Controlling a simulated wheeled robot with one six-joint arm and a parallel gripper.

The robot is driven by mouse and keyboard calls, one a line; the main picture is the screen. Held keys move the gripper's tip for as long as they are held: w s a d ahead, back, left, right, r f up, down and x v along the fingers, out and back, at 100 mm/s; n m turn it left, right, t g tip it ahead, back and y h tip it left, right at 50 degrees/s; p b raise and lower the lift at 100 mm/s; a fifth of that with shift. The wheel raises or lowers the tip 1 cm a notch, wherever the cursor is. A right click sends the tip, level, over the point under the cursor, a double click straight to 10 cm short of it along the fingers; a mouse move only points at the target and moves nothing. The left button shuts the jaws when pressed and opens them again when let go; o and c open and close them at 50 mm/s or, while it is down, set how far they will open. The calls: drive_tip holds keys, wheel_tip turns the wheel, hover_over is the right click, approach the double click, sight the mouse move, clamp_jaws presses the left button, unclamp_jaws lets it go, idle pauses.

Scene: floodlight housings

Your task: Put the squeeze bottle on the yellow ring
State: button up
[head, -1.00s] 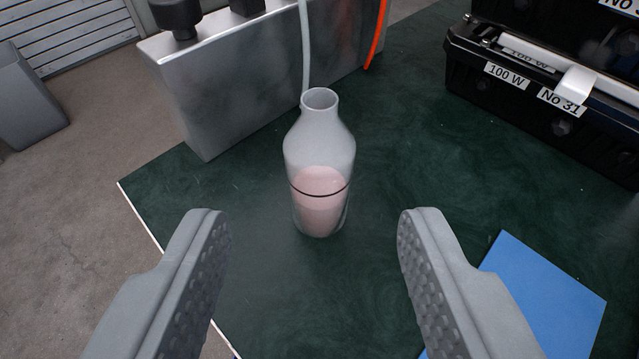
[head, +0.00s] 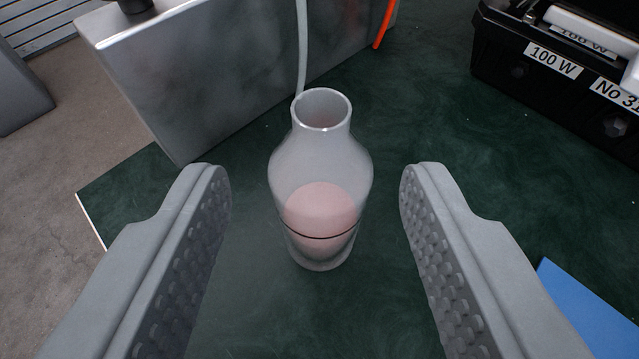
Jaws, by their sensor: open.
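A translucent bottle (head: 320,180) with an open neck stands upright on the dark green table top (head: 420,110). It holds pink contents in its lower part and has a dark line around it. I take it to be the squeeze bottle. My gripper (head: 315,185) is open, with one grey padded finger on each side of the bottle. Both fingers are apart from the bottle, with a gap on each side. No yellow ring shows in this view.
A grey metal box (head: 210,75) stands behind and left of the bottle, with a white cable (head: 302,45) and an orange cable (head: 384,25). A black case (head: 560,90) with labels is at the upper right. A blue sheet (head: 580,310) lies at the lower right.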

sight(322, 124)
drive_tip(key=shift+x, duration=3.7)
drive_tip(key=shift+d+r, duration=0.15)
drive_tip(key=shift+r, duration=0.05)
clamp_jaws()
